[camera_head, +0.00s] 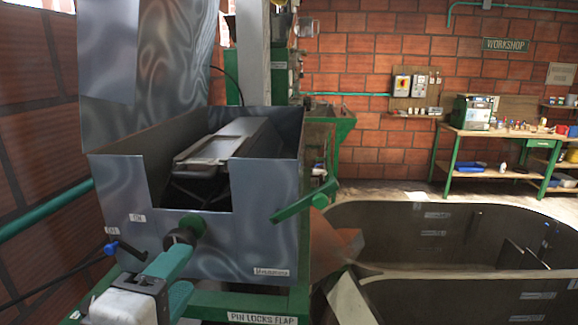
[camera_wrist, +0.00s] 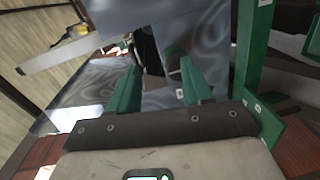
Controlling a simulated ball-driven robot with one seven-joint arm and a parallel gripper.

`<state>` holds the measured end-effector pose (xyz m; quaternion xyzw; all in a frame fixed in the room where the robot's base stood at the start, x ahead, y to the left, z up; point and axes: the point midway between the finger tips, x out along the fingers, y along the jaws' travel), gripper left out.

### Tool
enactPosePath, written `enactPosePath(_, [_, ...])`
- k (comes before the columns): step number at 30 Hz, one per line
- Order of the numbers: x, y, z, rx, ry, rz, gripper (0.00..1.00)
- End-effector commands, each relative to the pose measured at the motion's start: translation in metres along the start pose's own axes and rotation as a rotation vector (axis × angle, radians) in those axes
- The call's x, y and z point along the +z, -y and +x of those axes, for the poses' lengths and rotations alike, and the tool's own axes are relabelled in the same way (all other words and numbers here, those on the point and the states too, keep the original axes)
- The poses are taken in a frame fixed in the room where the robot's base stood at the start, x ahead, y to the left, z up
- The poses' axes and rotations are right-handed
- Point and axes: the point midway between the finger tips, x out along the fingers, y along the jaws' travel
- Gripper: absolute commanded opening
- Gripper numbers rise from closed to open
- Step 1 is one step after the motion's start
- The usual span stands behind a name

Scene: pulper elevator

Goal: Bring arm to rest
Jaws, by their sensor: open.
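My gripper (camera_head: 188,268) is at the lower left of the head view, in front of the grey metal box (camera_head: 262,215). Its two green fingers are apart, and I see nothing held between them. A dark round knob with a green end (camera_head: 184,234) shows just beyond the fingertips on the box front; I cannot tell whether they touch it. In the wrist view my gripper (camera_wrist: 158,64) also shows spread fingers, with dark parts and the shiny metal box beyond them.
A blue-tipped lever (camera_head: 112,248) is close left of my gripper. A green handle (camera_head: 305,202) sticks out at the box's right. A "PIN LOCKS FLAP" label (camera_head: 262,318) is on the green frame below. A large dark basin (camera_head: 450,219) fills the right; a workbench (camera_head: 500,134) stands behind.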

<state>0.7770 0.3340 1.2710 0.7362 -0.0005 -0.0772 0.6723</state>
Motion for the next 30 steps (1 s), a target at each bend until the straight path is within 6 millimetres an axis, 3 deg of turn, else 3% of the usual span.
enactPosePath(8, [0.075, 0.064, 0.047, -0.177, 0.076, 0.131, 0.50])
enactPosePath(12, [0.145, 0.117, 0.070, -0.317, 0.157, 0.267, 0.50])
enactPosePath(16, [0.218, 0.170, 0.075, -0.453, 0.255, 0.435, 0.50])
enactPosePath(20, [0.292, 0.220, 0.062, -0.575, 0.374, 0.631, 0.50])
enactPosePath(24, [0.361, 0.266, 0.029, -0.680, 0.507, 0.858, 0.50])
enactPosePath(30, [0.424, 0.308, -0.030, -0.775, 0.673, 1.153, 0.50])
